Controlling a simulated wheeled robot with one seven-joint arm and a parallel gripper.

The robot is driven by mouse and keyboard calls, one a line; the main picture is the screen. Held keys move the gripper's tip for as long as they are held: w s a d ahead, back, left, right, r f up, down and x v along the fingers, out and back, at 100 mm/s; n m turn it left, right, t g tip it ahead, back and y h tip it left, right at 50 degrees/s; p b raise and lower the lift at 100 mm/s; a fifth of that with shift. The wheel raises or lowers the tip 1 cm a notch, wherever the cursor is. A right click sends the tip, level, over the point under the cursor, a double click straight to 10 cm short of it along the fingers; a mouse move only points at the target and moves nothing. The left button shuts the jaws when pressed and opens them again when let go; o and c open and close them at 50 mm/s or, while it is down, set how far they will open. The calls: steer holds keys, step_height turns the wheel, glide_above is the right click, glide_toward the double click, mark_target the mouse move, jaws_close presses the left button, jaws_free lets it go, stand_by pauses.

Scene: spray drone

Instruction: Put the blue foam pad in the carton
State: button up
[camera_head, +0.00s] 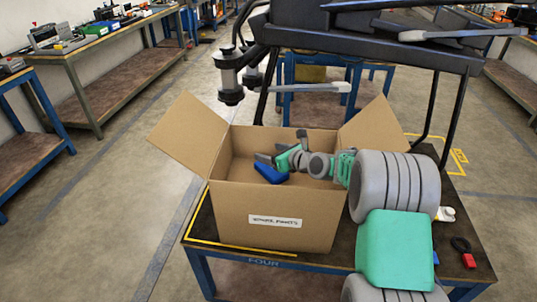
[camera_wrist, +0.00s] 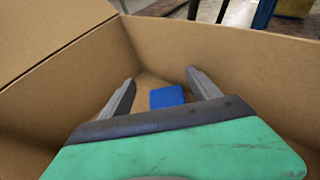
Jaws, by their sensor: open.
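The open brown carton (camera_head: 270,213) stands on the dark table with its flaps spread and a white label on its front. The blue foam pad (camera_head: 268,174) shows inside the carton. In the wrist view the pad (camera_wrist: 166,97) shows between the two fingers, with a gap on each side. I cannot tell whether it lies flat on the carton floor. My gripper (camera_wrist: 160,76) is open and empty, reaching down into the carton from the right. Its fingers touch no carton wall that I can see.
The table (camera_head: 205,227) has a yellow edge line. A red item (camera_head: 468,260) and a white bottle (camera_head: 446,213) lie at its right. The dark drone frame (camera_head: 370,40) rises behind the carton. Workbenches (camera_head: 110,60) line the left wall, with open floor between.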

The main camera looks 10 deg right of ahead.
steer(key=v, duration=1)
steer(key=shift+s, duration=0.25)
steer(key=shift+d+r, duration=0.15)
steer(key=shift+r, duration=0.1)
